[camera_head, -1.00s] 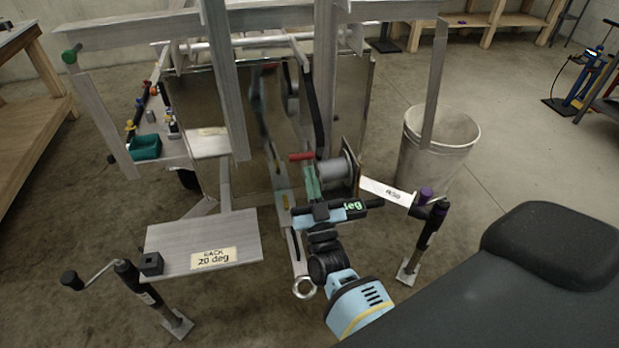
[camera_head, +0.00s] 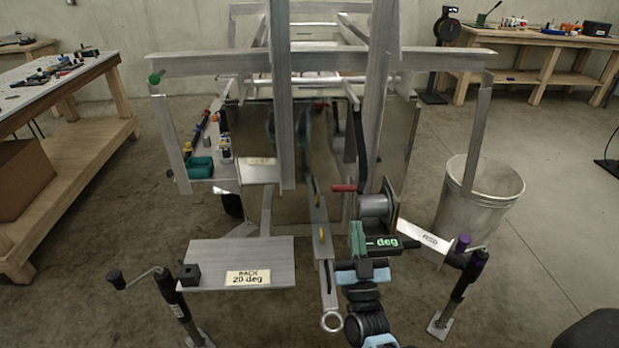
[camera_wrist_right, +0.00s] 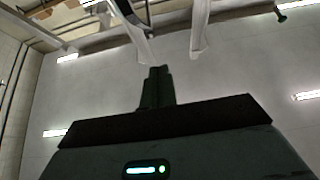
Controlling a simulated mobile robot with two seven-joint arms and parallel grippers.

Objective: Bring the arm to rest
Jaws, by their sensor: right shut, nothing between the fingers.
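In the right wrist view the shut fingers (camera_wrist_right: 157,85) stand against a pale grey background. My left gripper is not in view.
The trailer tongue (camera_head: 323,262) with a ring end is just left of the gripper. A "BACK 20 deg" plate (camera_head: 215,262), crank jacks (camera_head: 462,277), a winch (camera_head: 376,208) and a bucket (camera_head: 500,200) are close by. Workbenches (camera_head: 70,90) stand left and behind. Open floor lies right.

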